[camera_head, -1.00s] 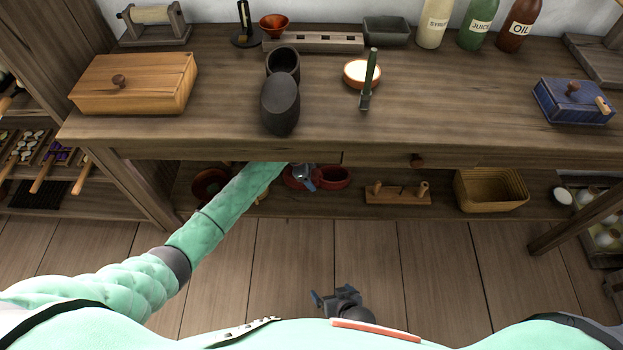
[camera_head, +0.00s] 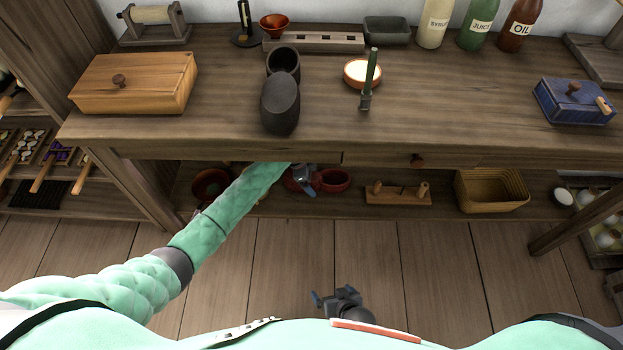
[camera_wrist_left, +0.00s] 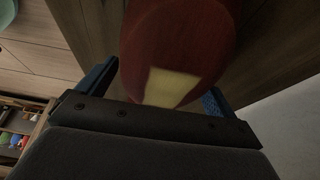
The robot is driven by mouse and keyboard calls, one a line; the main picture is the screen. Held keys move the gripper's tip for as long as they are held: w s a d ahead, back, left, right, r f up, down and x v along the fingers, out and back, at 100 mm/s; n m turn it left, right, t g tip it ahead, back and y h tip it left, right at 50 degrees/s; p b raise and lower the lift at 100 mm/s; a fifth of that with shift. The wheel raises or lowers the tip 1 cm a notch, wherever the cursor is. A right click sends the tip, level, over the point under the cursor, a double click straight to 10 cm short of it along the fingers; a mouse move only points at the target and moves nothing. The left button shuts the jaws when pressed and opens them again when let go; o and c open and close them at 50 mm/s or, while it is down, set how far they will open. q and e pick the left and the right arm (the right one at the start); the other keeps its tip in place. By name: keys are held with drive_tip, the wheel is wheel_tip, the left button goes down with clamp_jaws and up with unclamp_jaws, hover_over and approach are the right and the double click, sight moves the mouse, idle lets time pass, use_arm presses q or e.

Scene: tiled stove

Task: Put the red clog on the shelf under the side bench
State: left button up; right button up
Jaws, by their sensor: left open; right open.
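A dark red rounded thing with a pale yellow patch, seemingly the red clog (camera_wrist_left: 180,40), fills the upper middle of the left wrist view. It lies between the blue fingers of my open left gripper (camera_wrist_left: 155,90), which is not closed on it. In the head view my left gripper (camera_head: 304,178) is under the bench top, at the lower shelf (camera_head: 270,208), just left of a red round-rimmed thing (camera_head: 333,180). More red shows behind the gripper, mostly hidden. My right gripper (camera_head: 336,298) is open and empty above the floor, low in the head view.
The bench top (camera_head: 440,95) overhangs the shelf. On the shelf are a dark red thing (camera_head: 210,183), a wooden peg rack (camera_head: 398,195) and a basket (camera_head: 491,190). The floor in front is clear.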

use_arm(q)
drive_tip(key=v, duration=0.7)
drive_tip(key=shift+r, duration=0.15)
use_arm(e)
drive_tip(key=shift+r, duration=0.3)
drive_tip(key=shift+d+f, duration=0.1)
